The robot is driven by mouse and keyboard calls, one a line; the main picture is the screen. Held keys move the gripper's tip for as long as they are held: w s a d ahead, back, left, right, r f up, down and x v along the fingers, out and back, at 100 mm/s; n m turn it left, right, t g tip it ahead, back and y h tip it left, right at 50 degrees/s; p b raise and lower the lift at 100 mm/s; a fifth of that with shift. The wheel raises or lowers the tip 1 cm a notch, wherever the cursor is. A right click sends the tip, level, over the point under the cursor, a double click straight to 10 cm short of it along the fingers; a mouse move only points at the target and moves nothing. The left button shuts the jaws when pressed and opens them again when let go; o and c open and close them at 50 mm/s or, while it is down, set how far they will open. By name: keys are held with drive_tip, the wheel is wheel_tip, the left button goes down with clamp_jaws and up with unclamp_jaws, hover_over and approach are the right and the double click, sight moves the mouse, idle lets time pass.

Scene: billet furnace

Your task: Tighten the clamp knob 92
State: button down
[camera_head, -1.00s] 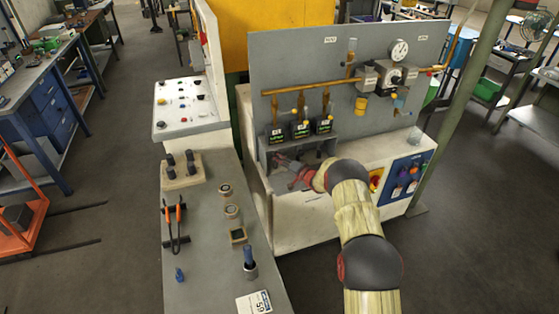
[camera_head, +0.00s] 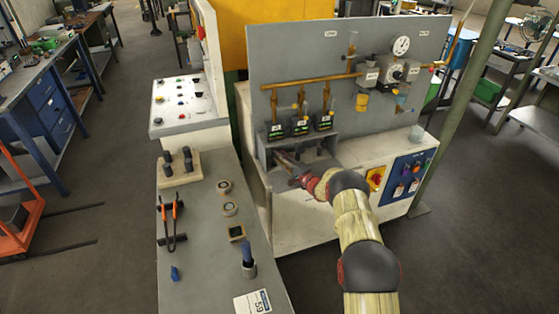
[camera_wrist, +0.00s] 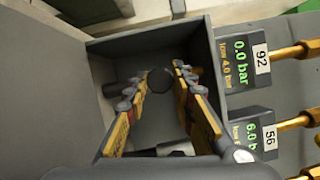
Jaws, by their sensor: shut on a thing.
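My gripper (camera_wrist: 158,82) reaches into a grey open-fronted recess in the wrist view. Its two yellow-and-grey fingers lie on either side of a dark round knob (camera_wrist: 160,80), with the tips close to its sides, and it is shut on this knob. The display labelled 92 (camera_wrist: 240,62) beside the recess reads 0.0 bar, with a second line showing 4.0 bar. In the head view my gripper (camera_head: 282,160) is small, inside the recess below the row of displays, and the knob cannot be made out there.
A display labelled 56 (camera_wrist: 258,135) reads about 6.0, partly cut off. The recess wall (camera_wrist: 62,85) stands close on the left of my fingers. A grey panel (camera_head: 290,65) with brass pipes and a gauge (camera_head: 400,48) rises behind. A bench (camera_head: 195,215) with tools stands left.

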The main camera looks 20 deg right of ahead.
drive_tip(key=shift+d+f, duration=0.1)
idle(0.3)
drive_tip(key=c, duration=1.8)
unclamp_jaws()
drive_tip(key=shift+o, duration=1.3)
drive_tip(key=shift+o, duration=0.2)
drive_tip(key=v, duration=1.2)
drive_tip(key=shift+f, duration=0.1)
